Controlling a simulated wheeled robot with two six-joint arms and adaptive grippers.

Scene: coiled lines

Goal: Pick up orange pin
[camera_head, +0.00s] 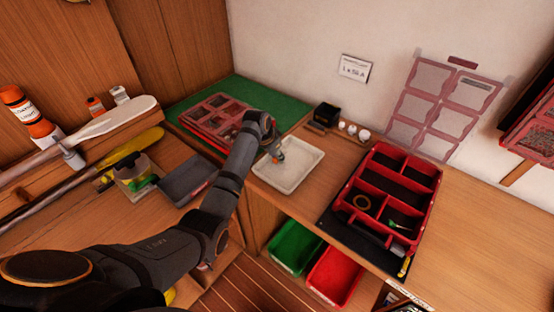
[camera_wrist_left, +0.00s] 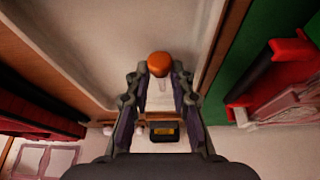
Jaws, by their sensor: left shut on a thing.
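The orange pin (camera_wrist_left: 159,64) has a round orange head and shows between the fingertips of my left gripper (camera_wrist_left: 160,80) in the left wrist view. My left gripper is shut on it, over the white tray (camera_wrist_left: 75,50). In the head view my left arm comes in from the left and the gripper (camera_head: 277,152) is over the white tray (camera_head: 290,186). The pin is too small to make out clearly there. Whether the pin touches the tray cannot be told. My right gripper is in neither view.
A red divided organizer (camera_head: 388,195) stands right of the tray. A red compartment case (camera_head: 216,118) lies on a green mat (camera_head: 240,88) behind. A small black box (camera_head: 326,114) stands by the wall. Green (camera_head: 294,246) and red bins (camera_head: 334,276) sit below the bench.

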